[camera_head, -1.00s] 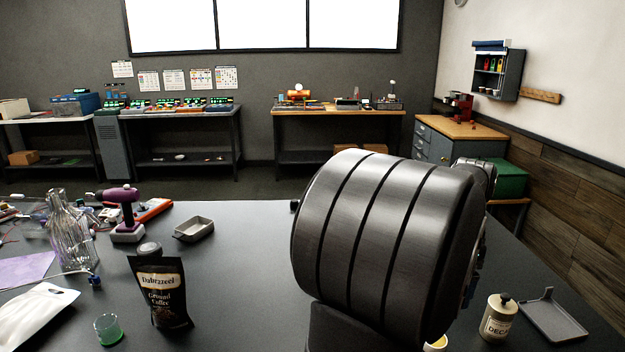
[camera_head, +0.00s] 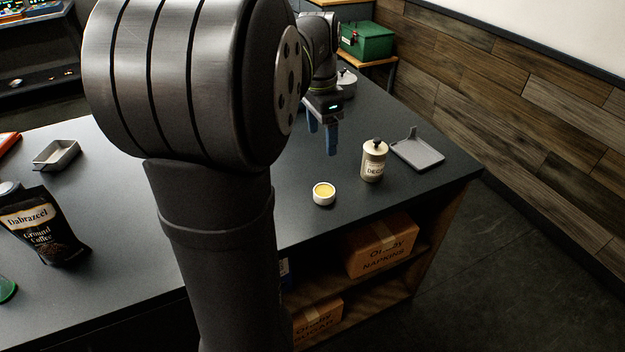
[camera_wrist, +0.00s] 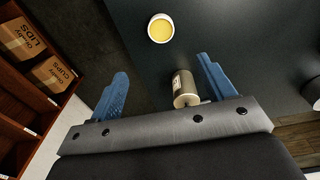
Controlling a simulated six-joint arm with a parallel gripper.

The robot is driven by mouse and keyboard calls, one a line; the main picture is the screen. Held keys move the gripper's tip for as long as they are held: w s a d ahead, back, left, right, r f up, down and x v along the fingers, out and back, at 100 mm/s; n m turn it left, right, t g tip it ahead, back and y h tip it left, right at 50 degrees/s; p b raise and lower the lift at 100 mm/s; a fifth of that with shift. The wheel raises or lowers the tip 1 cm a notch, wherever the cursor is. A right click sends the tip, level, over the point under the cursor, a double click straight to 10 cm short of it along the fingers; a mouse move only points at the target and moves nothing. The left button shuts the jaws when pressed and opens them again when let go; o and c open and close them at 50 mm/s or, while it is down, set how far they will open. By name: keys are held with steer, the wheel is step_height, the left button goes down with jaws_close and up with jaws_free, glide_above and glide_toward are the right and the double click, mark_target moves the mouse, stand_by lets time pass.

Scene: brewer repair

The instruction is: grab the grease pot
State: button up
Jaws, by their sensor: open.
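The grease pot (camera_head: 324,193) is a small white round cup with yellow contents, standing upright near the front edge of the dark table. It also shows in the wrist view (camera_wrist: 161,29), at the top, beyond my fingertips. My gripper (camera_head: 322,141) has blue fingers and hangs above the table, behind the pot in the head view. In the wrist view its two fingers (camera_wrist: 163,70) are spread wide with nothing between them in their grip. The pot is apart from both fingers and fully visible.
A cream DECAF canister (camera_head: 374,161) stands right of the pot; in the wrist view it (camera_wrist: 184,88) appears below the fingers' gap. A grey tray (camera_head: 418,151) lies further right. A coffee bag (camera_head: 43,227) stands far left. Cardboard boxes (camera_head: 381,246) sit on the shelf below.

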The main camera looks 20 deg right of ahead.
steer(key=a+f+h, duration=0.1)
steer(key=a+h, duration=0.2)
steer(key=a, duration=0.2)
steer(key=m+h, duration=0.1)
glide_toward(323, 191)
steer(key=shift+g, duration=0.3)
steer(key=x, duration=0.9)
steer(key=shift+w+f, duration=0.1)
steer(key=shift+w, duration=0.15)
steer(key=c, duration=1.1)
